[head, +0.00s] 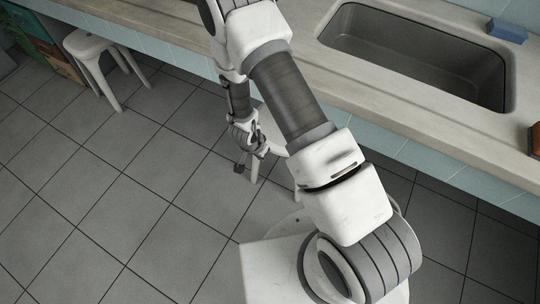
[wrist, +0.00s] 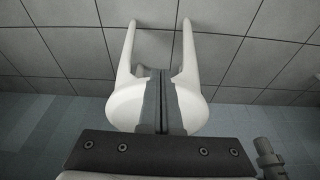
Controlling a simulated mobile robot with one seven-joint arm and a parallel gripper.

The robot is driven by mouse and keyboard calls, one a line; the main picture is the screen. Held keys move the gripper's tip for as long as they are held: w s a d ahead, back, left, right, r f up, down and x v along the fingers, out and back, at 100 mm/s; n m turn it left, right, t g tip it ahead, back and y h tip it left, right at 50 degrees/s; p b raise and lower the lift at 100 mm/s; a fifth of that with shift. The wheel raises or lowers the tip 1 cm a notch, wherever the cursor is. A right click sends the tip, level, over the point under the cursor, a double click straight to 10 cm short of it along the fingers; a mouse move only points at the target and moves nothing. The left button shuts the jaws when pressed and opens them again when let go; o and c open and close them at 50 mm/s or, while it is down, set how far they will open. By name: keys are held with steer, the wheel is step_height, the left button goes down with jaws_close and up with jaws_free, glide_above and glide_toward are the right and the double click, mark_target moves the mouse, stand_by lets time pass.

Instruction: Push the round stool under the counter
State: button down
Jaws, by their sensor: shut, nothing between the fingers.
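A white round stool shows in the wrist view (wrist: 128,106), its seat on both sides of my fingers and its legs reaching up the picture over floor tiles. The fingers hide the seat's middle. In the head view my arm hides most of this stool; a leg (head: 254,171) shows near my gripper (head: 241,166). My gripper is low by the counter's front and shut, with nothing between its fingers (wrist: 161,90). I cannot tell whether they touch the seat. The counter (head: 400,115) runs from upper left to lower right in the head view.
Another white stool (head: 87,43) stands at the counter's far left, near coloured drawers (head: 40,45). A sink (head: 415,60) is set in the counter, with a blue sponge (head: 507,30) behind it. The tiled floor (head: 90,200) at left is clear.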

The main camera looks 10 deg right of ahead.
steer(key=w+d+f+b, duration=0.4)
steer(key=w+f+b, duration=0.1)
steer(key=f, duration=0.4)
steer(key=shift+f, duration=0.15)
steer(key=shift+d, duration=0.1)
